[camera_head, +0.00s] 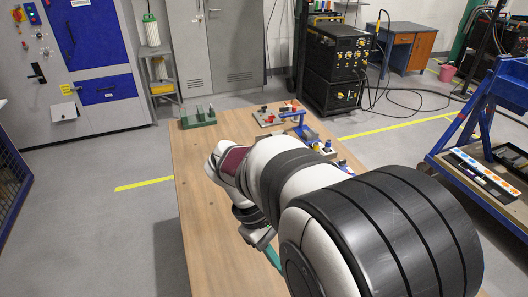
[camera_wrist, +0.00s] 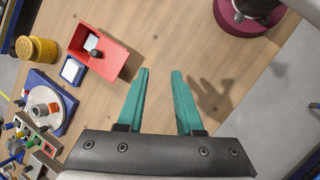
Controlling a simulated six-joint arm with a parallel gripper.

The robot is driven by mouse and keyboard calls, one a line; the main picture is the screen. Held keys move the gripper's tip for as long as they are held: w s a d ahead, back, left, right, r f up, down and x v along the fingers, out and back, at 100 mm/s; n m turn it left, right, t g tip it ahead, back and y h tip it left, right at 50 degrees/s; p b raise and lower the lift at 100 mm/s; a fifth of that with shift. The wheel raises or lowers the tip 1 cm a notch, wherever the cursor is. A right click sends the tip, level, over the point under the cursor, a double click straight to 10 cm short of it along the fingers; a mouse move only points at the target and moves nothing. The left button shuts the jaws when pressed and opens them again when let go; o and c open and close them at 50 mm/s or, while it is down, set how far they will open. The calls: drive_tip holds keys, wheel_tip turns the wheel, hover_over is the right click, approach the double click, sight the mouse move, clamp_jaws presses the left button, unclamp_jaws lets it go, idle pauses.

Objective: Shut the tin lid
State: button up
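A red open-topped box (camera_wrist: 116,62) lies on the wooden table at the upper left of the wrist view, with a pale block and a dark round piece in it. I cannot tell whether this box is the tin, and no lid is clearly made out. My gripper (camera_wrist: 161,75) has two teal fingers, apart and with nothing between them, over bare wood to the right of the red box. In the head view my arm hides much of the table, and only a bit of teal finger shows below it.
Left of the red box in the wrist view are a yellow canister (camera_wrist: 37,50), a small blue-edged white block (camera_wrist: 72,70) and a blue fixture with a round disc (camera_wrist: 42,106). A green fixture (camera_head: 198,118) stands at the table's far left corner. The table's left side is clear.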

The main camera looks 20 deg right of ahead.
drive_tip(key=w+d+f+n+h, duration=0.1)
drive_tip(key=w+f+n, duration=0.1)
drive_tip(key=w, duration=0.1)
drive_tip(key=w+d+f+n+h, duration=0.2)
drive_tip(key=w+n, duration=0.1)
drive_tip(key=w, duration=0.1)
drive_tip(key=w+d+f+n+h, duration=0.1)
drive_tip(key=w+f+n, duration=0.1)
drive_tip(key=w+n, duration=0.1)
drive_tip(key=shift+w+d+f+h, duration=0.35)
drive_tip(key=shift+w+d+h, duration=0.05)
drive_tip(key=shift+w, duration=0.1)
clamp_jaws()
drive_tip(key=x, duration=0.4)
drive_tip(key=r+x, duration=0.1)
drive_tip(key=x, duration=0.2)
drive_tip(key=s+d+x, duration=0.1)
drive_tip(key=x, duration=0.3)
drive_tip(key=shift+d+f, duration=0.1)
drive_tip(key=shift+d, duration=0.15)
drive_tip(key=shift+s+d, duration=0.3)
drive_tip(key=shift+d, duration=0.4)
drive_tip(key=d, duration=0.9)
drive_tip(key=shift+d, duration=0.25)
